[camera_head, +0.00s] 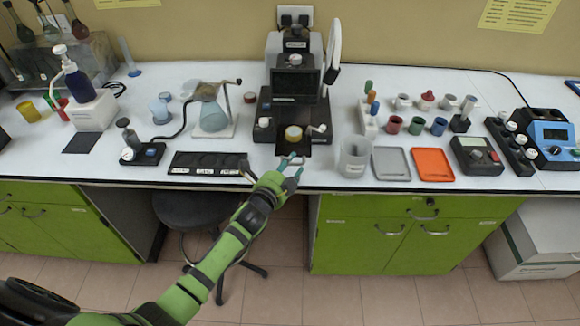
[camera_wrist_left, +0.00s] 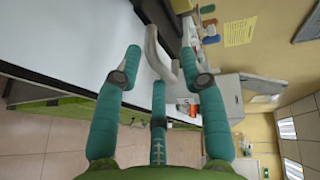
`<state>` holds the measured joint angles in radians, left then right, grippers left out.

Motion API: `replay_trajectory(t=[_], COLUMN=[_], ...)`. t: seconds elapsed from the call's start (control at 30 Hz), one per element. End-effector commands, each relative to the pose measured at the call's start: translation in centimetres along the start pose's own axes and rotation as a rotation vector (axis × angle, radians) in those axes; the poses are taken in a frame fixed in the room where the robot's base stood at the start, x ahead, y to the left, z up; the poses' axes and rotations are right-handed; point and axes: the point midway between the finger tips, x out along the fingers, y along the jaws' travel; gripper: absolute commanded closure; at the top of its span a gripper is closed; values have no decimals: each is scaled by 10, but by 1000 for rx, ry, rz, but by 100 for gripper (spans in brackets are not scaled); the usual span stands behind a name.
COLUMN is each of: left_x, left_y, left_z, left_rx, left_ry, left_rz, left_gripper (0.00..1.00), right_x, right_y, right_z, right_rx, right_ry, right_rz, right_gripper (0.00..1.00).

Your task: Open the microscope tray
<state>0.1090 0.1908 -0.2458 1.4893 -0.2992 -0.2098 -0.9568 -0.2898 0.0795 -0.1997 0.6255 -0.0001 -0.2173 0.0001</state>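The microscope (camera_head: 294,84) is a dark and grey instrument standing at the back middle of the white bench. A black tray plate (camera_head: 294,150) shows low at its front, with a round yellowish piece (camera_head: 293,133) just above it. My left gripper (camera_head: 291,164) is at the bench's front edge, just below this plate. In the left wrist view its teal fingers are spread open, and a curved grey metal handle (camera_wrist_left: 158,54) lies between the fingertips (camera_wrist_left: 165,70). I cannot tell whether any finger touches the handle. My right gripper is not in view.
A clear beaker (camera_head: 354,157), a grey tray (camera_head: 391,163) and an orange tray (camera_head: 432,164) stand right of the microscope. A black slotted holder (camera_head: 207,164) lies left. A dark stool (camera_head: 195,209) stands below, beside green cabinets (camera_head: 390,233).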

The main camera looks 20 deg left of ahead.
Motion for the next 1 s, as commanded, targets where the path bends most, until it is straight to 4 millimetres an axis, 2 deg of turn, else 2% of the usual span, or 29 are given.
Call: replay_trajectory(t=[0.13, 0.27, 0.37, 0.73, 0.9, 1.0], left_x=[0, -6, -19, -93, -114, -119], left_y=[0, 1, 2, 1, 1, 0], left_z=[0, 0, 0, 0, 1, 1], left_rx=[1, 1, 2, 0, 0, 0], left_ry=[0, 0, 1, 1, 0, 0], left_rz=[0, 1, 2, 2, 1, 0], left_gripper=[59, 59, 59, 59, 59, 59], right_x=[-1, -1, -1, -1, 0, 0], right_y=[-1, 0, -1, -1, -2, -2], right_z=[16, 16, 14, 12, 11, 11], right_rx=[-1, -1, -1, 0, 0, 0], right_ry=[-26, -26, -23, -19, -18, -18], right_rz=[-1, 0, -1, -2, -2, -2], right_gripper=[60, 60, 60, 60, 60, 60])
